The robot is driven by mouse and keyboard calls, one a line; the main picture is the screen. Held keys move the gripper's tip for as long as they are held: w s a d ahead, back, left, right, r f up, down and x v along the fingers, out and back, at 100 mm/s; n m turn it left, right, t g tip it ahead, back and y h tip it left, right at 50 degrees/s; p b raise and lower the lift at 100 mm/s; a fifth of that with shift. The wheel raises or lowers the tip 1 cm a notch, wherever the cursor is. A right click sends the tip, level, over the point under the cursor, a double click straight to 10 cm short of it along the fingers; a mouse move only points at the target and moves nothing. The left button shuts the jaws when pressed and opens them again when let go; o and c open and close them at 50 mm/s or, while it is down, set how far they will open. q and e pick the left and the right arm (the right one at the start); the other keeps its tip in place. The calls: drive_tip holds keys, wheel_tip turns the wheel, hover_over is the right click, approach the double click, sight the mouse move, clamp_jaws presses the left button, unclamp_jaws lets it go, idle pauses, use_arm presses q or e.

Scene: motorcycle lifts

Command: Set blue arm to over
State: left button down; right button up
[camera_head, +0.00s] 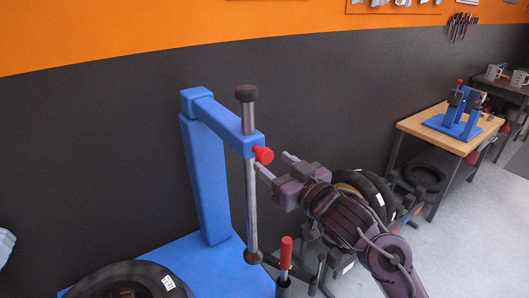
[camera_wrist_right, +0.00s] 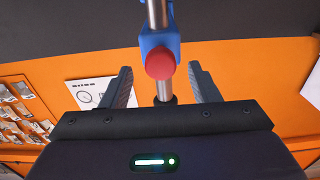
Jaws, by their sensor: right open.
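The blue arm (camera_head: 222,117) reaches from the top of a blue upright post (camera_head: 207,183) toward the right of the head view. A metal rod (camera_head: 250,190) with a dark top cap passes vertically through its end. A red knob (camera_head: 263,155) sticks out of the arm's end; it also shows in the right wrist view (camera_wrist_right: 160,63). In the wrist view the knob lies between the two fingers (camera_wrist_right: 163,88). My left gripper is not in view.
A blue base (camera_head: 205,268) carries the post, with a black tire (camera_head: 130,278) in front. A red-handled lever (camera_head: 286,252) stands below my right gripper. Tires (camera_head: 366,190) sit behind my right arm. A wooden bench (camera_head: 450,129) with a blue stand is at the right.

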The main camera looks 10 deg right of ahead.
sight(268, 159)
drive_tip(key=p+x, duration=0.1)
drive_tip(key=x, duration=0.3)
drive_tip(key=shift+w+a, duration=0.15)
drive_tip(key=shift+f, duration=0.1)
clamp_jaws()
